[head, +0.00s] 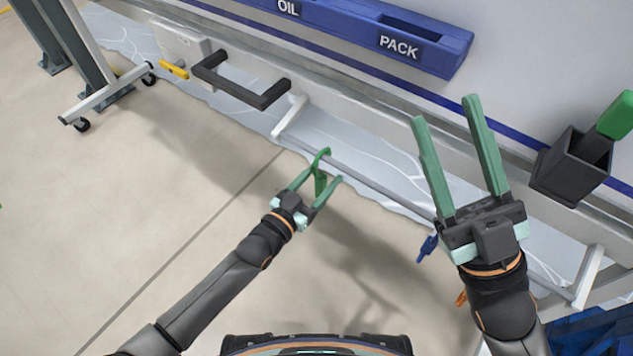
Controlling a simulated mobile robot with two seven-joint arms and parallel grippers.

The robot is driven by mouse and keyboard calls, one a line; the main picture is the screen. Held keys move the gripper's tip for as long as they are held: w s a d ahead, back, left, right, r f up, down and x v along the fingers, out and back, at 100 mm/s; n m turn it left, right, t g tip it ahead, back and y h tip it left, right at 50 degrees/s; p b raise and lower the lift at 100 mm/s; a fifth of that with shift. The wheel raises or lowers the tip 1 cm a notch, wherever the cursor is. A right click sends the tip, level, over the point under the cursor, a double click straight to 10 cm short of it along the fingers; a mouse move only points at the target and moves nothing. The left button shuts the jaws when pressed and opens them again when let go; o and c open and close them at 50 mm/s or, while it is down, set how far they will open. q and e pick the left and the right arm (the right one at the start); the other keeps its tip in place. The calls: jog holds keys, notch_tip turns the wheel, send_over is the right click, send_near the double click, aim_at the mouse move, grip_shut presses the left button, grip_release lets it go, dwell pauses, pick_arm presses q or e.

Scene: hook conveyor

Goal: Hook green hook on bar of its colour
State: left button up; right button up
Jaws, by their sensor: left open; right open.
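The green hook (320,172) is a small curved piece at the near side of a grey rail (375,185). Its top is at the rail; I cannot tell for sure whether it hangs on it. My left gripper (321,179) is open, with its green fingers on either side of the hook; contact is not clear. My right gripper (444,108) is open and empty, above the rail's right part and pointing toward the wall. I cannot make out a green bar.
A blue hook (427,248) and an orange hook (461,298) are beside my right arm. A dark handle-like frame (240,92) stands at the upper left. A black box (570,165) with a green-topped item is at the right. A wheeled stand (105,95) is far left. The left floor is clear.

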pick_arm(q)
jog(key=shift+c, duration=0.3)
grip_shut()
dwell(0.3)
dwell(0.4)
dwell(1.5)
jog(key=shift+w+a, duration=0.1)
